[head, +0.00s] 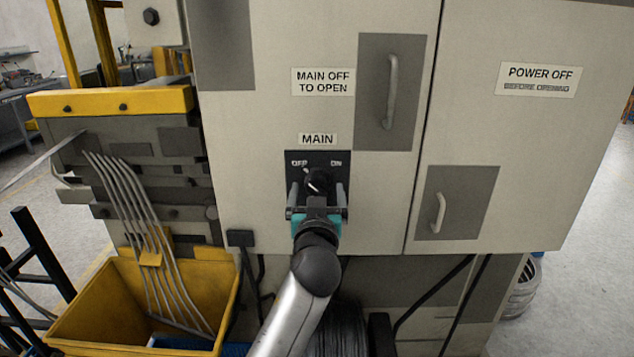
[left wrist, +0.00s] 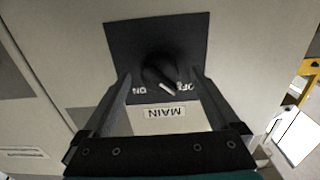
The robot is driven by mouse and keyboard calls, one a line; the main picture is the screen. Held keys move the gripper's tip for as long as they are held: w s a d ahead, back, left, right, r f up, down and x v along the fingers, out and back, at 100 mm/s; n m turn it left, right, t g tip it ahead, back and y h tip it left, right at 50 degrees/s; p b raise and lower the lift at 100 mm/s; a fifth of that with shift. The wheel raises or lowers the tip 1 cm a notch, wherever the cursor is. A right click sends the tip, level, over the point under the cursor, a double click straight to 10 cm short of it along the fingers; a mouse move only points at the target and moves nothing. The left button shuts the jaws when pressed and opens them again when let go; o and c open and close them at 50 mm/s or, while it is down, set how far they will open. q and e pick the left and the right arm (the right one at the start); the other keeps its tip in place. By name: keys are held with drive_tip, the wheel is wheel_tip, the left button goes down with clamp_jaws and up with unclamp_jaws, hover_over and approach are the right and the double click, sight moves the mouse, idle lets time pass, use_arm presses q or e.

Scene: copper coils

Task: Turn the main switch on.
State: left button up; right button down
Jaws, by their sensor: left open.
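The main switch is a black rotary knob (head: 318,180) on a dark plate (head: 330,160) on the cabinet front, under a MAIN label (head: 318,139). OFF is printed at upper left of the plate, ON at upper right. In the left wrist view, turned upside down, the knob (left wrist: 158,66) shows a white pointer mark on the side toward the OFF print. My left gripper (head: 317,196) is open in front of the plate, one finger on each side of the knob. I cannot tell whether the fingers touch it. My right gripper is not in view.
A recessed handle (head: 391,92) is above right of the switch, another handle (head: 438,213) lower right. A yellow bin (head: 100,300) with several bent metal bars (head: 140,215) stands at left. Cables hang below the cabinet. Floor at right is open.

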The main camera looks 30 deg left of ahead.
use_arm(q)
drive_tip(key=shift+w+a, duration=0.2)
drive_tip(key=shift+w, duration=0.1)
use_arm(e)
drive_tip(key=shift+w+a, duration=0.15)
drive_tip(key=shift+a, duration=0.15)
use_arm(q)
drive_tip(key=shift+s, duration=0.1)
drive_tip(key=shift+c, duration=0.3)
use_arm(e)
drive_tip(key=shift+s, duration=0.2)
use_arm(q)
drive_tip(key=c, duration=1.3)
drive_tip(key=shift+r, duration=0.1)
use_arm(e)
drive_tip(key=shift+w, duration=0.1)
